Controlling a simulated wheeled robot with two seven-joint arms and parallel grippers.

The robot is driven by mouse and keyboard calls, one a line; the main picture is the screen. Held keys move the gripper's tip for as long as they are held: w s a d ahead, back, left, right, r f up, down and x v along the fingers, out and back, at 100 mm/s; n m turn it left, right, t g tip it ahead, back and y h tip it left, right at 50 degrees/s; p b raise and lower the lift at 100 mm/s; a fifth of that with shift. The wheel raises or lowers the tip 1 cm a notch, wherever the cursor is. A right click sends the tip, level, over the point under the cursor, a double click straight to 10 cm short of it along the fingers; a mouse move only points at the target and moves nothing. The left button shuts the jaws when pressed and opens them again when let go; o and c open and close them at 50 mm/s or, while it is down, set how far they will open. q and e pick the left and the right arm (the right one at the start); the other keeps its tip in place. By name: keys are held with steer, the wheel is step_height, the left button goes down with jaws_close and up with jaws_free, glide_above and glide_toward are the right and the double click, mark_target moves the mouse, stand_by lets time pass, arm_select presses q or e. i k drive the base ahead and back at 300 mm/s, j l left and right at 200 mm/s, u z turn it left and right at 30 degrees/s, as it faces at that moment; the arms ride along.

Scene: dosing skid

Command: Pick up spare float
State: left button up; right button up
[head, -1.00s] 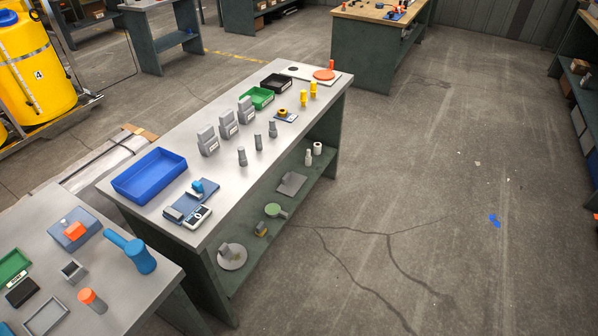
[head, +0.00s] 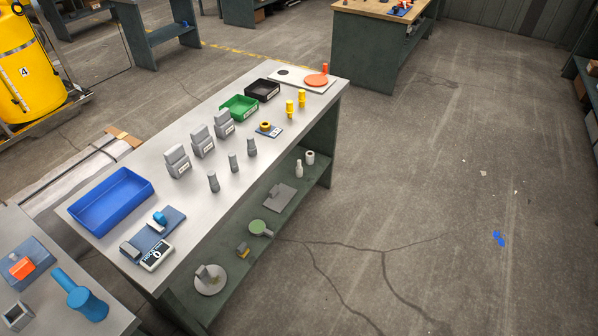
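No label tells which thing is the spare float. Two small yellow cylindrical pieces, one (head: 290,107) and another (head: 301,97), stand upright near the far right edge of the grey workbench (head: 185,213). Three small grey bottle-shaped pieces (head: 233,162) stand in a row nearer along the bench, in front of three grey blocks (head: 203,142) with white labels. A yellow and black ring-like piece (head: 265,127) sits on a small blue-grey plate. Neither of my grippers is in view.
A blue bin (head: 112,202), a green tray (head: 239,107) and a black tray (head: 262,90) stand on the bench. Its lower shelf (head: 275,222) holds several small items. Another bench at lower left carries a blue cylindrical tool (head: 78,295). The floor to the right is largely clear.

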mark_target(298, 169)
steer(key=i+l+u, duration=0.1)
steer(key=i+l, duration=0.25)
steer(key=i+l+u, duration=0.15)
steer(key=i+l, duration=0.15)
steer(key=l, duration=0.15)
steer(key=i+l+u, duration=0.1)
steer(key=i+l, duration=0.2)
steer(key=l, duration=0.15)
